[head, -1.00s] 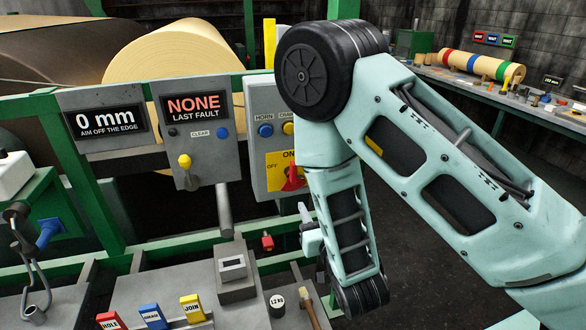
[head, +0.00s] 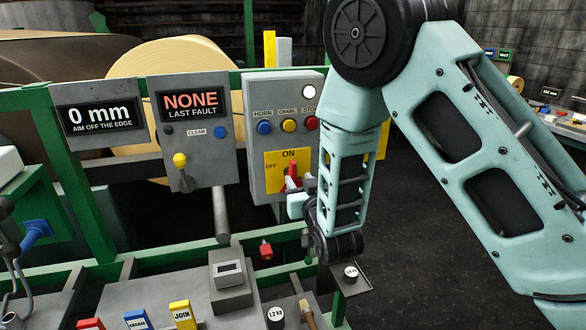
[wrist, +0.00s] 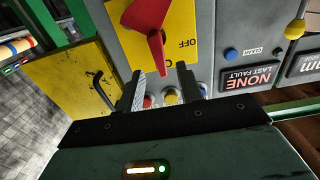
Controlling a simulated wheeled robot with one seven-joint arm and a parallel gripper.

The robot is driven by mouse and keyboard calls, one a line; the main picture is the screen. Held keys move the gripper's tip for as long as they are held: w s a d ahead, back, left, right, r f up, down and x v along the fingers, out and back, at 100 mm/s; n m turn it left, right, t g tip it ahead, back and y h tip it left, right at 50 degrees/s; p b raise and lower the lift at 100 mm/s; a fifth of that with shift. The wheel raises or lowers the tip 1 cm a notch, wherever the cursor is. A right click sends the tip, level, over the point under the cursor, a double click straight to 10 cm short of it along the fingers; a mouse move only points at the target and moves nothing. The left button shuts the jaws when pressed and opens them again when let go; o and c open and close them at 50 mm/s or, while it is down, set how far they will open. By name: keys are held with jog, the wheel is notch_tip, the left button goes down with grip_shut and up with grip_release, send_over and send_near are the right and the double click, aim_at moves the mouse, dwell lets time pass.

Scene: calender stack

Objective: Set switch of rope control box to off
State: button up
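The rope control box (head: 255,150) is grey, with horn, crawl and stop buttons over a yellow ON/OFF plate (head: 271,181). Its red switch handle (head: 291,173) points up at ON; OFF is to the left. In the wrist view the box looks turned over, and the red handle (wrist: 150,22) points down, with OFF to its right. My gripper (wrist: 160,70) is open, its two fingers apart on either side of the handle's tip in the picture. I cannot tell whether they touch it. In the head view my gripper (head: 306,184) is beside the plate's lower right, partly hidden by my arm.
Left of the box is a last fault panel (head: 198,150) with a yellow-knobbed lever (head: 180,162) and blue button. A 0 mm display panel (head: 100,118) stands farther left. Below are green rails and a bench with labelled blocks (head: 181,315) and weights. Dark floor is open at right.

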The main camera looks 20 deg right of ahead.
aim_at(294, 173)
jog(key=w+p, duration=0.1)
jog(key=w, duration=0.5)
jog(key=shift+w+p, duration=0.15)
jog(key=shift+p, duration=0.15)
grip_shut()
